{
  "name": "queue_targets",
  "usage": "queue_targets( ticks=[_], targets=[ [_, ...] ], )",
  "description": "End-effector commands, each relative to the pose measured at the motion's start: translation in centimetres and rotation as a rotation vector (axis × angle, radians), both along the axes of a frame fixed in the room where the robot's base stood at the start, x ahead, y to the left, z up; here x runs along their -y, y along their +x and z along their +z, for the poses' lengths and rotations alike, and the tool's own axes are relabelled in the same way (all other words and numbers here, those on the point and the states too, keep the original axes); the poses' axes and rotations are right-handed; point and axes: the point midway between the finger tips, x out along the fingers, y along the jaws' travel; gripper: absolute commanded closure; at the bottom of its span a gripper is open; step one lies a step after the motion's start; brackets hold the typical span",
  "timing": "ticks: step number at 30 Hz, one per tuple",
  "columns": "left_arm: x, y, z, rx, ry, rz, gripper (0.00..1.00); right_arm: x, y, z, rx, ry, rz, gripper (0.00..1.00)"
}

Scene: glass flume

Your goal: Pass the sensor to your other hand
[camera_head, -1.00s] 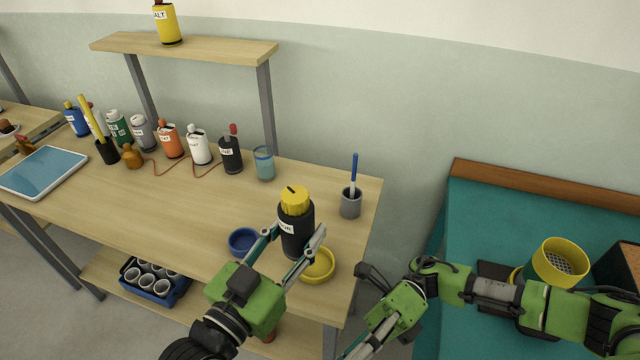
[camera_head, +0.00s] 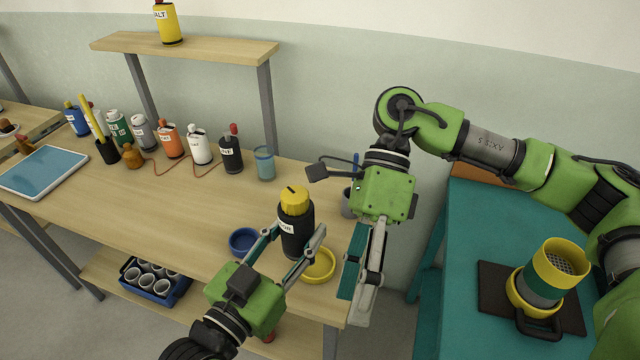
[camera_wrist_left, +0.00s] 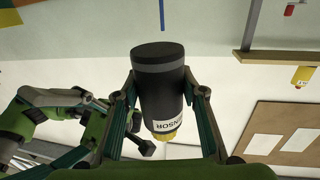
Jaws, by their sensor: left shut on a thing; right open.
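The sensor (camera_head: 297,228) is a black cylinder with a yellow cap and a white label. It is upright in the head view, above the right end of the wooden table. My left gripper (camera_head: 292,256) is shut around its lower body; the left wrist view shows the sensor (camera_wrist_left: 160,85) between the two fingers (camera_wrist_left: 162,95). My right gripper (camera_head: 358,288) is open and empty, to the right of the sensor and apart from it, with its fingers pointing down near the table's right edge.
A blue dish (camera_head: 243,241) and a yellow dish (camera_head: 319,266) lie close to the held sensor. A grey cup (camera_head: 347,203) stands partly hidden behind my right gripper. Several bottles line the table's back, with a blue cup (camera_head: 264,164). A teal table (camera_head: 462,240) carries a yellow-rimmed sieve (camera_head: 556,268).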

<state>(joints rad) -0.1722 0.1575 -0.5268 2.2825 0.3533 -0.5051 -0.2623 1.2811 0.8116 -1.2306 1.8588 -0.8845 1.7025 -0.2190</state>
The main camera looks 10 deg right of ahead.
Motion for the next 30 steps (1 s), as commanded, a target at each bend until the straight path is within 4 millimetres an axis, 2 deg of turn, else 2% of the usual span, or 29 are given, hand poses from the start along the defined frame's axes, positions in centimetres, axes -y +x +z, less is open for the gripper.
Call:
queue_targets(
  ticks=[4, 10, 15, 18, 23, 30],
  targets=[
    [0.0, 0.0, 0.1, 0.002, -0.001, 0.0, 0.86, -0.7, 3.1, 2.0, 0.258, -0.167, -0.119, 0.41],
    [0.0, 0.0, 0.1, 0.002, -0.001, 0.0, 0.86, -1.8, 7.4, 6.2, 0.557, -0.267, -0.375, 0.41],
    [0.0, 0.0, 0.1, 0.002, -0.001, 0.0, 0.86, -2.4, 9.6, 9.3, 0.699, -0.265, -0.543, 0.41],
    [0.0, 0.0, 0.1, 0.002, -0.001, 0.0, 0.86, -2.6, 10.1, 10.2, 0.735, -0.258, -0.594, 0.41],
    [0.0, 0.0, 0.1, 0.002, -0.001, 0.0, 0.86, -2.9, 10.6, 9.5, 0.743, -0.256, -0.614, 0.41],
    [0.0, 0.0, 0.1, 0.002, -0.001, 0.0, 0.86, -4.2, 11.5, 5.4, 0.738, -0.257, -0.609, 0.41]
  ],
)
